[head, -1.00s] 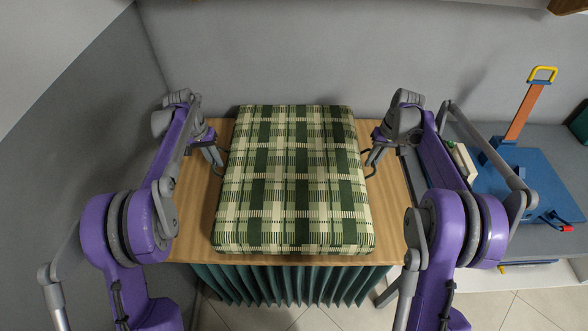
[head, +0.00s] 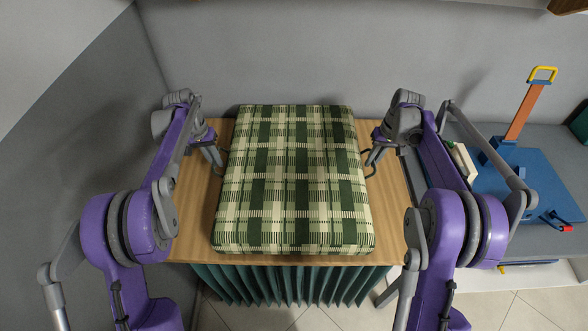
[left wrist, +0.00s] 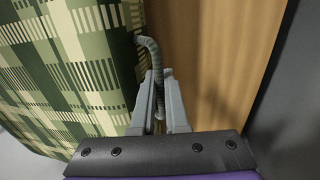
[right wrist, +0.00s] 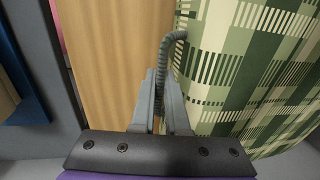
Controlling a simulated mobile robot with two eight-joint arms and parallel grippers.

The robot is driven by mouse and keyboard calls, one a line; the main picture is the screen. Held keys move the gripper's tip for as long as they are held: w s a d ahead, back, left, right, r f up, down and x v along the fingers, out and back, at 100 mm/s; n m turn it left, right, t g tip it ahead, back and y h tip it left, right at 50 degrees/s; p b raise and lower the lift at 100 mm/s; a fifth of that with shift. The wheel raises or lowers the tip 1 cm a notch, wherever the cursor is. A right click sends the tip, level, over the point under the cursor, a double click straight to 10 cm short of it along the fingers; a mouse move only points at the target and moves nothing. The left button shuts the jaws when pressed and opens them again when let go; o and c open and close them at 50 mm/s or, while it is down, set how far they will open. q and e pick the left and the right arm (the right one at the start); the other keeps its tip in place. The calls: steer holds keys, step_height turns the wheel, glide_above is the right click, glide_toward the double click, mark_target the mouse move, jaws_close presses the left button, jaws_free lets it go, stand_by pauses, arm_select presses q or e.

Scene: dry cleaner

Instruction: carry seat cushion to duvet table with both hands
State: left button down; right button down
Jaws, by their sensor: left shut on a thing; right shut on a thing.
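The seat cushion (head: 292,180) is a thick green and cream plaid block. It lies flat over the wooden table (head: 190,215); whether it touches the top or hangs just above it I cannot tell. My left gripper (head: 219,163) is at its left side, shut on a grey cord handle (left wrist: 147,50). My right gripper (head: 371,163) is at its right side, shut on the matching handle (right wrist: 168,47). Both grippers also show in the left wrist view (left wrist: 159,80) and the right wrist view (right wrist: 161,80). The cushion's underside is hidden.
A dark green pleated skirt (head: 290,285) hangs below the table's front edge. Grey walls (head: 300,60) stand behind and at left. At right, a grey surface holds a blue board (head: 545,195) and an orange upright (head: 522,112) with a yellow handle. Tiled floor shows in front.

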arm_select(q)
steer(key=shift+r, duration=0.15)
arm_select(e)
steer(key=shift+r, duration=0.1)
